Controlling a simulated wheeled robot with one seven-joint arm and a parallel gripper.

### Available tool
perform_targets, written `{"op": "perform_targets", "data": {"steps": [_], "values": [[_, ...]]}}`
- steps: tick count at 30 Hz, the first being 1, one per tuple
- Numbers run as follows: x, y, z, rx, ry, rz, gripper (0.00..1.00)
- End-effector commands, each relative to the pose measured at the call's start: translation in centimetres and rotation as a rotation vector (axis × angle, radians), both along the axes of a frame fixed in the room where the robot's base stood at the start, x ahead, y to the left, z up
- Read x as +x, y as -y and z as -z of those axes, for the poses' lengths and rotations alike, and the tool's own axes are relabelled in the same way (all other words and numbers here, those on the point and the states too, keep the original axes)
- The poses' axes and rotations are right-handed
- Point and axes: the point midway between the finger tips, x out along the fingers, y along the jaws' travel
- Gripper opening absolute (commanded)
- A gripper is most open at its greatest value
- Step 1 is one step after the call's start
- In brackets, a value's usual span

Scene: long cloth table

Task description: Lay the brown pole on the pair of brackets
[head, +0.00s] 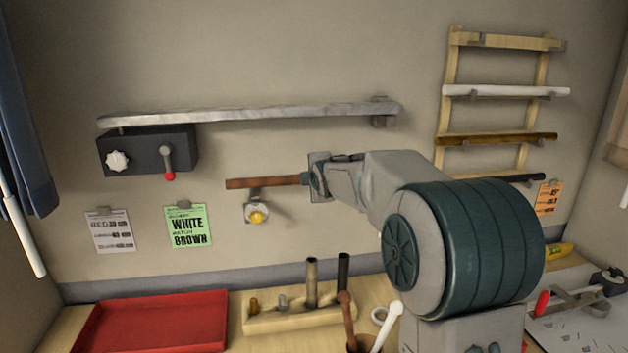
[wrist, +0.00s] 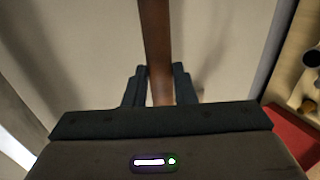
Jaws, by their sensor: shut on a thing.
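The reddish-brown pole (head: 262,183) runs nearly level in front of the back wall in the head view. My gripper (head: 306,181) is shut on its right end. In the wrist view the pole (wrist: 156,45) passes between the two dark fingers of my gripper (wrist: 159,88) and runs out of the top of the picture. A small grey bracket with a yellow knob (head: 257,214) is on the wall just under the pole's middle; I cannot tell whether they touch. No second bracket can be made out clearly near my gripper, where my arm covers the wall.
A grey shelf (head: 250,115) and a dark box with a red-tipped lever (head: 145,151) are above. A wooden rack (head: 448,70) at the right holds several poles. Below are a red tray (head: 150,325) and a wooden block (head: 290,319) with upright pegs.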

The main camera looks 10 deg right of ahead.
Motion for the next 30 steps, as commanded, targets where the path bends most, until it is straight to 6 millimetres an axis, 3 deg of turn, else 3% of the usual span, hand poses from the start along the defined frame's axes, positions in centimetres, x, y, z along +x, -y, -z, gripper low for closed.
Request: {"op": "perform_targets", "data": {"steps": [15,30], "values": [[0.0,0.0,4.7,0.0,0.002,0.0,0.0],[0.0,0.0,5.5,0.0,0.002,0.0,0.0]]}}
